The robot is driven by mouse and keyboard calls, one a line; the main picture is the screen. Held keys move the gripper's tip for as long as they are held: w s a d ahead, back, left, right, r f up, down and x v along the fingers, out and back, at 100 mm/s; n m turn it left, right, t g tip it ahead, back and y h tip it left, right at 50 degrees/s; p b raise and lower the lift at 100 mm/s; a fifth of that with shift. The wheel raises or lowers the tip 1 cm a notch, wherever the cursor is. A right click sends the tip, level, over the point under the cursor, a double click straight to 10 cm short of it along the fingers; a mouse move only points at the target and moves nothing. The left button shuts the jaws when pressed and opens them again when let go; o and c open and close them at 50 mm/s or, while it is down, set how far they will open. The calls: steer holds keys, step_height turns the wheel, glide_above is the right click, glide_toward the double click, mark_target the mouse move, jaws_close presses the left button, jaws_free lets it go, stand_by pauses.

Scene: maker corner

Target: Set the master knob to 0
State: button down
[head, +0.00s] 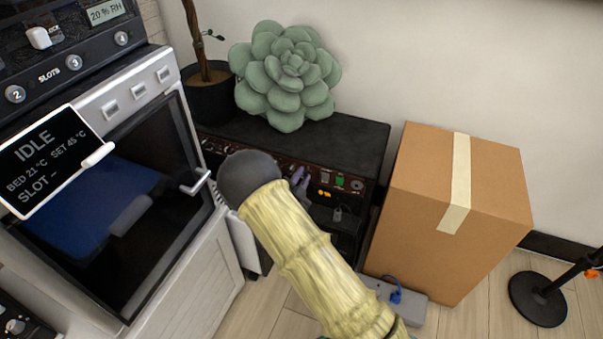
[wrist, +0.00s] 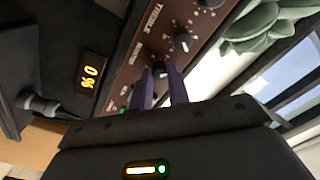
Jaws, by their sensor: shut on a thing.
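The black amplifier (head: 345,135) stands against the wall, with a brown knob panel on its front. In the wrist view the purple fingers of my gripper (wrist: 161,86) are shut on a small dark knob (wrist: 159,68). The small label beside it seems to read MASTER. An orange display (wrist: 91,74) beside the panel appears to read 0 %. The fingers cover part of the held knob, and I cannot make out its pointer. In the head view my gripper (head: 300,182) is at the panel, partly hidden by my arm.
Another knob (wrist: 183,42) sits close beside the held one, near the TREBLE label. A dark plug (wrist: 40,104) sticks out near the display. A cardboard box (head: 450,205) stands right of the amplifier, a white oven-like machine (head: 165,260) left. A succulent (head: 285,75) sits on top.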

steer(key=n+p, duration=0.4)
steer(key=n, duration=0.2)
steer(key=shift+s+n, duration=0.1)
steer(key=shift+n, duration=0.2)
steer(key=n+p, duration=0.3)
steer(key=n, duration=0.3)
steer(key=n+p, duration=0.1)
steer(key=n, duration=0.3)
steer(key=shift+f, duration=0.1)
steer(key=n+p, duration=0.1)
steer(key=n, duration=0.3)
steer(key=shift+f+n, duration=0.1)
steer(key=shift+n, duration=0.2)
steer(key=c, duration=1.3)
jaws_free()
steer(key=shift+c, duration=0.2)
